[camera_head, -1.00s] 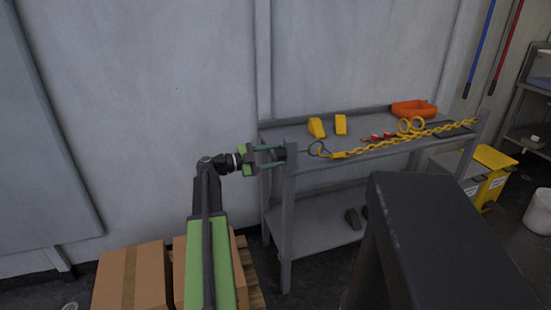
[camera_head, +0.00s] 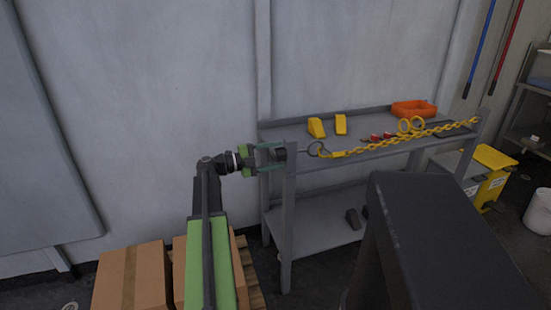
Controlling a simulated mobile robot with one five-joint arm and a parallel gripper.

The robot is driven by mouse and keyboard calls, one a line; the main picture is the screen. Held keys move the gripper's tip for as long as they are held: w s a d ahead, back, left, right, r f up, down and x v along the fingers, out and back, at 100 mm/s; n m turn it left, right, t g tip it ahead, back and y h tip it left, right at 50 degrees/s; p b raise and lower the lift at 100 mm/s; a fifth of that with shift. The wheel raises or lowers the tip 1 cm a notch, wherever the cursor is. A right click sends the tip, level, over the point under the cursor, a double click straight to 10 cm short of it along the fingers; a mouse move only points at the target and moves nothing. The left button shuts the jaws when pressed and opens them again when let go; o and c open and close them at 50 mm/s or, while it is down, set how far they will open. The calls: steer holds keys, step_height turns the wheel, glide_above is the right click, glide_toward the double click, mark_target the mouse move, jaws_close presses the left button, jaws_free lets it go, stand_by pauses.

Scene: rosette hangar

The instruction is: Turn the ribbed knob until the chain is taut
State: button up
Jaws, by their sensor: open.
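The ribbed knob (camera_head: 281,154) is a small dark cylinder at the left end of the grey shelf unit, by its front left post. My gripper (camera_head: 274,156) reaches in from the left, its two green fingers open, one above and one below the knob. I cannot tell whether the fingers touch it. A thin rod and a dark ring (camera_head: 316,149) lead right from the knob to the yellow chain (camera_head: 400,140). The chain runs along the shelf's front edge to its right end, looking nearly straight with at most a slight sag.
The shelf's top (camera_head: 290,134) carries yellow wedges (camera_head: 316,127), yellow rings (camera_head: 411,126), small red items (camera_head: 376,137) and an orange tray (camera_head: 413,109). Cardboard boxes (camera_head: 130,275) stand below my arm. A large dark block (camera_head: 440,240) fills the right foreground.

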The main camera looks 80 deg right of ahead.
steer(key=n, duration=0.4)
steer(key=shift+n, duration=0.3)
steer(key=n, duration=1.1)
steer(key=shift+n, duration=0.3)
steer(key=n, duration=1.1)
steer(key=shift+n, duration=0.3)
steer(key=n, duration=1.9)
steer(key=shift+n, duration=0.3)
steer(key=n, duration=0.4)
steer(key=shift+n, duration=0.3)
steer(key=n, duration=1)
steer(key=shift+n, duration=0.3)
